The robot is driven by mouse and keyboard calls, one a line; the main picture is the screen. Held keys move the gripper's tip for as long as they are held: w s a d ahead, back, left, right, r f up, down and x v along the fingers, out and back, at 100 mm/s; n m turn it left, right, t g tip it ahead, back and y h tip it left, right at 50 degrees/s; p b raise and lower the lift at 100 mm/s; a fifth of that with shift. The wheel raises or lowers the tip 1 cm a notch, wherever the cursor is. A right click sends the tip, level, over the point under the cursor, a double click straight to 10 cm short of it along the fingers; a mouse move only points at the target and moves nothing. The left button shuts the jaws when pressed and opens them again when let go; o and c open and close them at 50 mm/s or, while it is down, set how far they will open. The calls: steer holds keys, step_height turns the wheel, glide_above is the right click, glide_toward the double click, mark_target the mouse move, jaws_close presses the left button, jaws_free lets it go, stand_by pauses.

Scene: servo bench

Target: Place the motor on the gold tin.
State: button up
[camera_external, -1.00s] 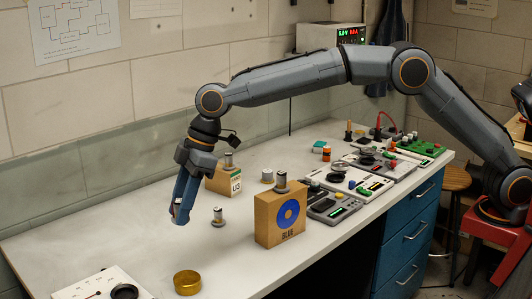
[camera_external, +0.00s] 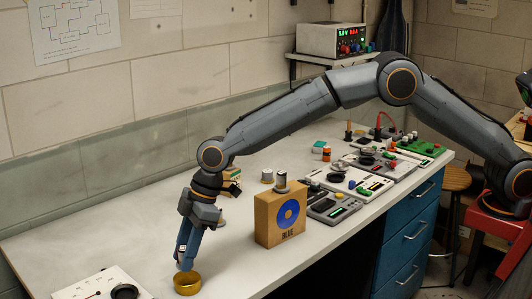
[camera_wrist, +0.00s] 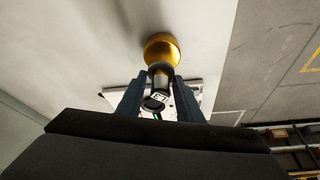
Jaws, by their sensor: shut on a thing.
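The gold tin (camera_external: 187,287) sits on the bench near its front edge. It also shows in the wrist view (camera_wrist: 161,48), just beyond my fingertips. My gripper (camera_external: 184,264) points down at the tin's back edge. In the wrist view my gripper (camera_wrist: 160,85) is shut on a small dark and silver motor (camera_wrist: 158,92), held between the two blue fingers. The motor's far end overlaps the tin in that view; I cannot tell whether they touch. In the external view the fingers mostly hide the held motor.
A cardboard box with a blue disc (camera_external: 266,222) stands to the right with a cylindrical part (camera_external: 281,179) on top. A smaller box (camera_external: 232,175) is partly behind my arm. A white board (camera_external: 95,288) lies at the front left. Circuit boards fill the right side.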

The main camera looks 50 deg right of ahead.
steer(key=shift+f+p, duration=0.4)
steer(key=shift+f, duration=1.15)
steer(key=shift+f, duration=0.15)
steer(key=o, duration=1.1)
steer(key=shift+r, duration=0.45)
steer(key=b+v, duration=0.3)
steer(key=v, duration=0.8)
steer(key=shift+d+r, duration=0.2)
steer(key=shift+r, duration=0.05)
